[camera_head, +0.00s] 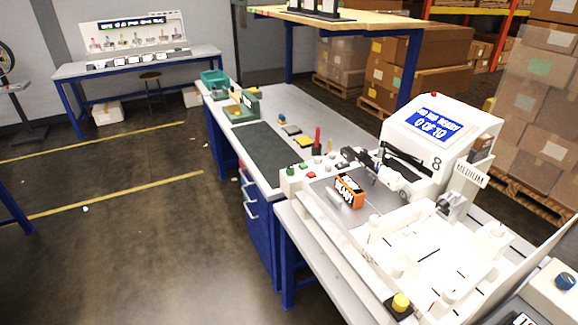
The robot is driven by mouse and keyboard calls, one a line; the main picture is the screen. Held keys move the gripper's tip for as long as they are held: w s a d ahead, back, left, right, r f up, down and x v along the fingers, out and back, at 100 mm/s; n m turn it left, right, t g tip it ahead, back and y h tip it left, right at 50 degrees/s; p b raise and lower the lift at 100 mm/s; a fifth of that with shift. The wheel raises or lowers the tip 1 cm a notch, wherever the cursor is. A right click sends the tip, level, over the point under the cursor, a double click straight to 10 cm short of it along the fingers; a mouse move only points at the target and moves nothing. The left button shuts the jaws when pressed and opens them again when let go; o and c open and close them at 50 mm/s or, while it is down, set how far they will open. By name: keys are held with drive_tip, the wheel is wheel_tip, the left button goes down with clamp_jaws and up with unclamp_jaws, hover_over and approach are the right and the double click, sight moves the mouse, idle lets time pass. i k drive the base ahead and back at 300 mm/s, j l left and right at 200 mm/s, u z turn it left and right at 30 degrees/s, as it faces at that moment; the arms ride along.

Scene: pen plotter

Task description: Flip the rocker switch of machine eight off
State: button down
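Machine eight (480,125) is the white pen plotter at the right, with an "8" on its housing. Its tilted blue screen (433,124) has white text that seems to include "READY" and "0 OF 10". A small red lamp (433,95) sits on top. A dark mechanism (362,160) stands in front of the housing; I cannot tell its parts apart. A dark round knob (443,205) is on a grey bracket at the housing's side. I cannot make out a rocker switch. I cannot identify my gripper anywhere in this view.
An orange block (349,191) with lettering lies on the plotter's left side. A yellow button (400,302) on a black base is at its front corner. A workbench (325,120) with tools adjoins it. Stacked cartons (540,110) stand behind.

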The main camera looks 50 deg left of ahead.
sight(345, 164)
drive_tip(key=j+u, duration=0.1)
drive_tip(key=j, duration=0.35)
drive_tip(key=i+j+u, duration=0.1)
drive_tip(key=j, duration=0.3)
drive_tip(key=i+j, duration=0.1)
drive_tip(key=j, duration=0.3)
drive_tip(key=i+j+u, duration=0.15)
drive_tip(key=j, duration=0.3)
drive_tip(key=j+u, duration=0.1)
drive_tip(key=j, duration=0.3)
drive_tip(key=i+j+u, duration=0.1)
drive_tip(key=j, duration=0.3)
drive_tip(key=i+j+u, duration=0.1)
drive_tip(key=j, duration=0.3)
drive_tip(key=i, duration=0.1)
